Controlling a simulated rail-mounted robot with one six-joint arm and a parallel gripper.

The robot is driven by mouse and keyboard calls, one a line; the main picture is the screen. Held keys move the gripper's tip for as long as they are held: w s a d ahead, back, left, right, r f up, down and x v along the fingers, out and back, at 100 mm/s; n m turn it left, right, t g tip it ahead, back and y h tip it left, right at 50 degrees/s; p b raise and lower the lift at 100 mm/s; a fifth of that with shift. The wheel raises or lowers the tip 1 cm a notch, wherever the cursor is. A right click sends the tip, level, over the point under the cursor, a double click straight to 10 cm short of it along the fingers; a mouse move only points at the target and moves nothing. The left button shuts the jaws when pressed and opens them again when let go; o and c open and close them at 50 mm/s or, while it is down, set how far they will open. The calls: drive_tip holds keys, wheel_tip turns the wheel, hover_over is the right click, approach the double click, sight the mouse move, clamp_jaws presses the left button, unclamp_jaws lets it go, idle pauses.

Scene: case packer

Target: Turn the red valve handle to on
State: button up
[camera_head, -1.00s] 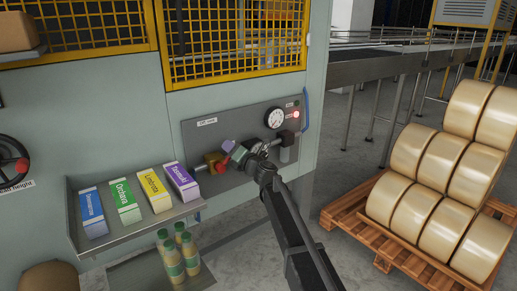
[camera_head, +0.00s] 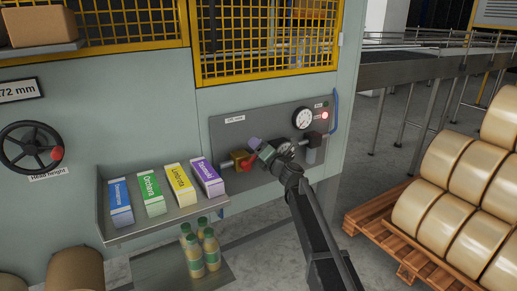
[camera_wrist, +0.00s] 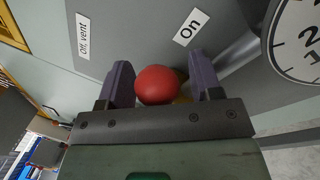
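The red valve handle (camera_head: 248,167) is on the grey panel (camera_head: 228,136), at a brass valve body (camera_head: 238,156). In the wrist view its round red end (camera_wrist: 157,85) lies between the two purple fingers of my gripper (camera_wrist: 162,84). The fingers stand apart, with a visible gap on the right of the red end; contact on the left cannot be told. In the head view my gripper (camera_head: 262,148) is at the valve, partly covering it. An "Off, vent" label (camera_wrist: 83,36) is up and left of the red end, and an "On" label (camera_wrist: 187,27) up and right.
A pressure gauge (camera_head: 303,118) and a lit red lamp (camera_head: 325,115) are right of the valve. A shelf (camera_head: 160,222) with several cartons juts out at left, with bottles (camera_head: 211,248) below. A pallet (camera_head: 385,240) of rolls stands at right.

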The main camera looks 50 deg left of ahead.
drive_tip(key=s+d+f+b, duration=0.1)
drive_tip(key=d, duration=0.9)
drive_tip(key=shift+d+f+b, duration=0.3)
drive_tip(key=shift+f+b, duration=0.05)
